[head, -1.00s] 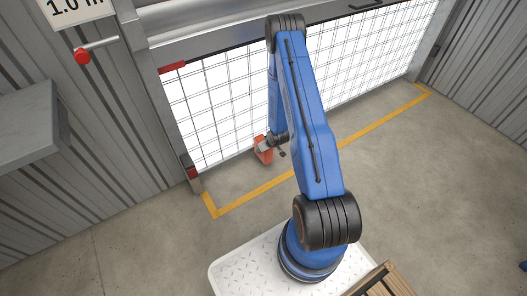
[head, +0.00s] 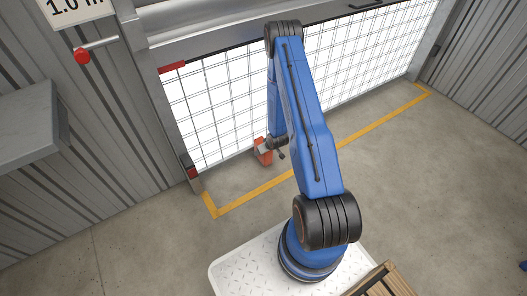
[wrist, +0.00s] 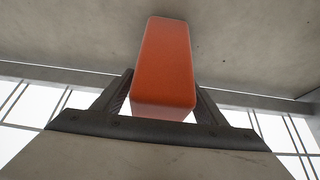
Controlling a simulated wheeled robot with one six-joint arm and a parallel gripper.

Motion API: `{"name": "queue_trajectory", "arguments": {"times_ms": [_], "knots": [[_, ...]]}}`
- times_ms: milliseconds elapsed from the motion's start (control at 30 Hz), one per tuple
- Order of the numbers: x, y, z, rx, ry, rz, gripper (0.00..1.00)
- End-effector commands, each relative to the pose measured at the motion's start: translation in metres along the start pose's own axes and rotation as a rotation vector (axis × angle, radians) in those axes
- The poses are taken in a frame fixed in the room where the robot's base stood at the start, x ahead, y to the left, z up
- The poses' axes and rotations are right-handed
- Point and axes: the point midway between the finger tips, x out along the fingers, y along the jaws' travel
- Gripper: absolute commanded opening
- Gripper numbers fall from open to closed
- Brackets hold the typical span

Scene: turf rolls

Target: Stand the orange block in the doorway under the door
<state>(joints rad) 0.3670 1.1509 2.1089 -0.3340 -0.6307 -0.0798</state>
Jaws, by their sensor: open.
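The orange block (head: 263,155) is upright at the foot of the mesh door (head: 215,115), left of the door's middle, inside the yellow floor line. My gripper (head: 271,146) is at the block, partly hidden by my arm. In the wrist view the block (wrist: 163,65) is between the two dark fingers of my gripper (wrist: 162,98), which are open around it. I cannot tell whether either finger touches it. A grey bar (wrist: 75,77) runs behind the block with mesh beyond it. The block's contact with the floor is not clear.
A yellow line (head: 330,148) marks the floor before the door. A door post with red marks (head: 191,172) stands left of the block. A grey shelf (head: 25,125) and a red-ended lever (head: 82,56) are on the left wall.

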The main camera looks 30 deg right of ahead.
Motion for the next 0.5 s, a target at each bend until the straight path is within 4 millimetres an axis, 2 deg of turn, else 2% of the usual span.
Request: {"name": "queue_trajectory", "arguments": {"times_ms": [167, 500], "knots": [[-0.015, 0.000, -0.001, 0.001, 0.000, 0.000, 0.65], [-0.075, 0.000, -0.002, 0.001, 0.001, 0.000, 0.65]]}}
